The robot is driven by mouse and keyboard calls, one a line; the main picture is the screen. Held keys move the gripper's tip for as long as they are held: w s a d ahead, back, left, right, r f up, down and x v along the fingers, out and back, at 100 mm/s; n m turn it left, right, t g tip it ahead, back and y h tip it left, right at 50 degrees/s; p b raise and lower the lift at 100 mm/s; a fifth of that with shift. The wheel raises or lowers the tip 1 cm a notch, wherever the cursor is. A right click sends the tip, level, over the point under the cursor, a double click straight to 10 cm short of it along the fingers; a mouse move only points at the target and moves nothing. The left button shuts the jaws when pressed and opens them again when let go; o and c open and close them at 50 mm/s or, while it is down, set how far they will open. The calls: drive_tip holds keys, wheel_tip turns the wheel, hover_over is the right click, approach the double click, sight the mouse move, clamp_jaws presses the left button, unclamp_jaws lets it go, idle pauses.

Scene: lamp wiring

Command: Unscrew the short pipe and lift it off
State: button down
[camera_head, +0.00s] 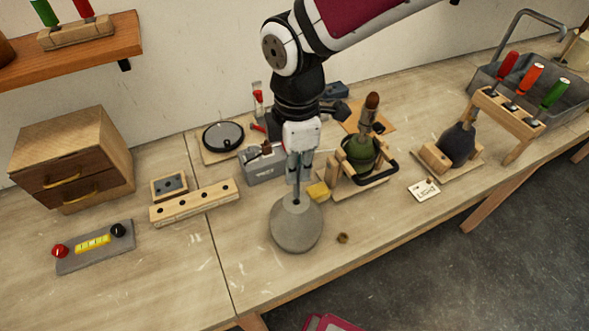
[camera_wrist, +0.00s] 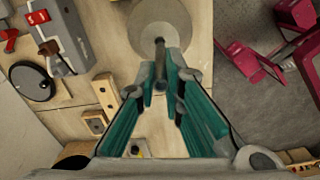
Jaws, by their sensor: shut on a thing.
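A grey domed lamp base (camera_head: 296,232) stands on the workbench near the front edge, and its round disc shows at the top of the wrist view (camera_wrist: 150,22). A short dark pipe (camera_head: 296,199) rises upright from the middle of the base; its end shows between the fingers in the wrist view (camera_wrist: 160,48). My gripper (camera_head: 298,180) points down above the base and is shut on the short pipe. The fingers hide most of the pipe. I cannot see the thread where the pipe meets the base.
A yellow block (camera_head: 318,191) and a wooden stand with a green bulbous body (camera_head: 358,153) are close to the right. A wooden strip with holes (camera_head: 195,202) lies left. A small brass nut (camera_head: 343,238) lies right of the base. The bench front left of the base is clear.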

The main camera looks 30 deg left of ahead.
drive_tip(key=shift+r+p, duration=0.35)
drive_tip(key=shift+r, duration=0.7)
drive_tip(key=shift+w, duration=0.1)
